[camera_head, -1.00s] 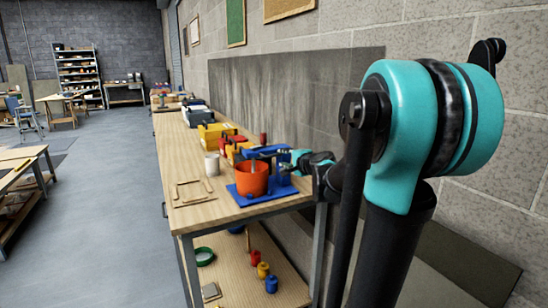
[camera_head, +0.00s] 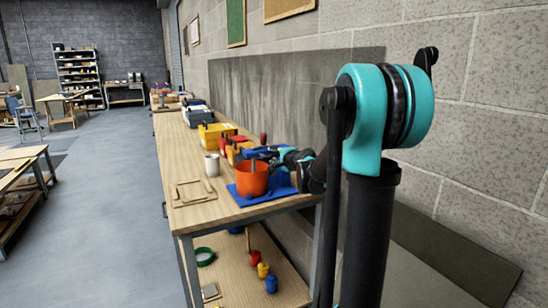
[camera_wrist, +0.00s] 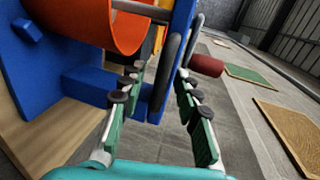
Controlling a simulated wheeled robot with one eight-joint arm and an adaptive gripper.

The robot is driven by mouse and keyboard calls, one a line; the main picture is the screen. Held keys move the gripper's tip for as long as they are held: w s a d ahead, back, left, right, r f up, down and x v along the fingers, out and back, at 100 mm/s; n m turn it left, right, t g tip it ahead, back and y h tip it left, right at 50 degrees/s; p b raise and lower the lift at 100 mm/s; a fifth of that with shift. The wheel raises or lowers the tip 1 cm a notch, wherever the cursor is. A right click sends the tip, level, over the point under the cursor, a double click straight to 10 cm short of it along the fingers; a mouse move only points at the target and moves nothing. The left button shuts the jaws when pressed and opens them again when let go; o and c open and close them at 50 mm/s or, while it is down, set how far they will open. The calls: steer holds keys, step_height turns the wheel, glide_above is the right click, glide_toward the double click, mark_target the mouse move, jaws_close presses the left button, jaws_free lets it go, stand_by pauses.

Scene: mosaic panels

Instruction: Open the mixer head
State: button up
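The mixer is blue, with a flat blue base (camera_head: 284,184), an orange bowl (camera_head: 252,180) and a blue head (camera_head: 262,152) above the bowl. It stands on the near end of the workbench. My gripper (camera_head: 274,158) is at the right side of the mixer head and partly hides it. In the wrist view my gripper's green fingers (camera_wrist: 161,78) are apart, with a blue mixer part (camera_wrist: 150,98) and a grey loop (camera_wrist: 168,72) seen between them. I cannot tell whether they touch it. The orange bowl (camera_wrist: 125,32) shows at the upper left.
A white cup (camera_head: 211,165) and a wooden frame (camera_head: 194,192) are left of the mixer on the workbench (camera_head: 190,217). Yellow and red bins (camera_head: 216,134) stand behind. The wall is close on the right. The floor at left is open.

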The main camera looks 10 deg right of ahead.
jaws_close()
